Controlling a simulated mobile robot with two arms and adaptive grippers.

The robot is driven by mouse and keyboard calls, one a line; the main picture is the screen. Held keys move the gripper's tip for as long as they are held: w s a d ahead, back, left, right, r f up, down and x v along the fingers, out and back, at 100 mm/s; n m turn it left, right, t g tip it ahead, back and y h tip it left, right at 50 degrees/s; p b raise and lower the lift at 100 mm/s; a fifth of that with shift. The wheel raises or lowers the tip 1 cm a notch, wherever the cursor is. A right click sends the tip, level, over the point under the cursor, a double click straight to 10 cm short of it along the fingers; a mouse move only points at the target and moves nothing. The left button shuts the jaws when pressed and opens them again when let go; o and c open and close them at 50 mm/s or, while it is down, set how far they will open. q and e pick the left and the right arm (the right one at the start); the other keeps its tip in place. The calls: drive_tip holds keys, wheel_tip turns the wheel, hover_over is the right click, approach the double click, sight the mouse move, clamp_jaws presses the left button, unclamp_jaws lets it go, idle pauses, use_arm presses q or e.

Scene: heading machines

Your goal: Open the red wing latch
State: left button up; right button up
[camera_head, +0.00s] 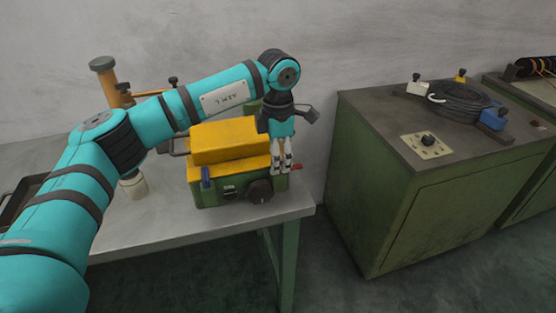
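A small red part (297,167), which looks like the red wing latch, sticks out at the right side of the green and yellow machine (230,145) on the table. A blue part (206,177) sits at the machine's left front corner. My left gripper (281,170) points down at the machine's right end, just left of the red part. Its fingers hide part of the machine there. I cannot tell whether they touch the red part or how far apart they are. My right gripper is not in view.
The machine's front has a black knob (260,191). An orange post (112,84) stands behind my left arm, and a dark tray (22,200) lies at the far left. A green cabinet (400,190) stands to the right across a floor gap.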

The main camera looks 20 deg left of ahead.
use_arm(q)
wheel_tip(320, 180, up, 12)
drive_tip(key=shift+f, duration=0.25)
drive_tip(key=shift+d, duration=0.1)
